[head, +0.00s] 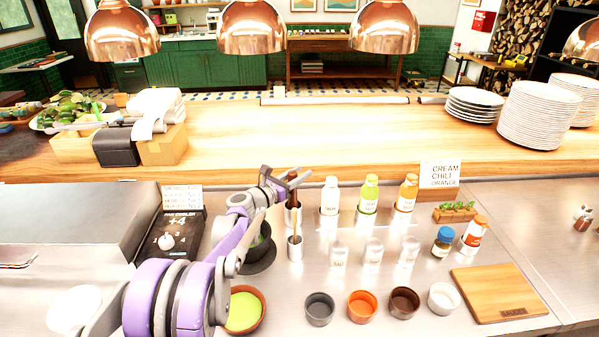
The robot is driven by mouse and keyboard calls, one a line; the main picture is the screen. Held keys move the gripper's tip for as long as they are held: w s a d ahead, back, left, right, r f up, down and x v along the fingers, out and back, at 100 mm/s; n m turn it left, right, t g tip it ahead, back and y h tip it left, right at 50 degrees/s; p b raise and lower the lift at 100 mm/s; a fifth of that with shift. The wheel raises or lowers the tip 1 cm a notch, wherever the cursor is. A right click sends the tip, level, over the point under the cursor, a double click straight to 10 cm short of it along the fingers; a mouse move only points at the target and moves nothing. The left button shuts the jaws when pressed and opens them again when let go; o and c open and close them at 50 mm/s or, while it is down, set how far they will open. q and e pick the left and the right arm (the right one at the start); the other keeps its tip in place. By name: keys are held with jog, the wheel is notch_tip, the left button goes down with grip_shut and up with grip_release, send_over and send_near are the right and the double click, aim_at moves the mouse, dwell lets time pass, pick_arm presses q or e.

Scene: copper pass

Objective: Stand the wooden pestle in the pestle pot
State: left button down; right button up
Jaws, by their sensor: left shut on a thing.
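My left gripper (291,181), on the purple arm from the left, is shut on the dark brown wooden pestle (292,199). The pestle is about upright, and its upper end is partly hidden by the gripper. Its lower end is at the mouth of a small steel pot (292,218), which I take as the pestle pot. I cannot tell how deep it goes or whether it touches the bottom. A second steel pot (295,249) in front holds a thin light wooden stick (295,226). My right gripper is not in view.
A dark bowl (262,252) is partly behind my arm. White, green and orange bottles (330,196) stand right of the pot, with clear shakers (373,255) before them. Small bowls (361,306) and a cutting board (497,292) lie nearer. The wooden counter (330,140) behind is mostly clear.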

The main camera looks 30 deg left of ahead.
pick_arm(q)
jog(key=shift+c, duration=2.2)
grip_release()
jog(key=b+v, duration=0.1)
jog(key=v, duration=1)
jog(key=shift+w+d, duration=0.1)
jog(key=shift+f, duration=0.1)
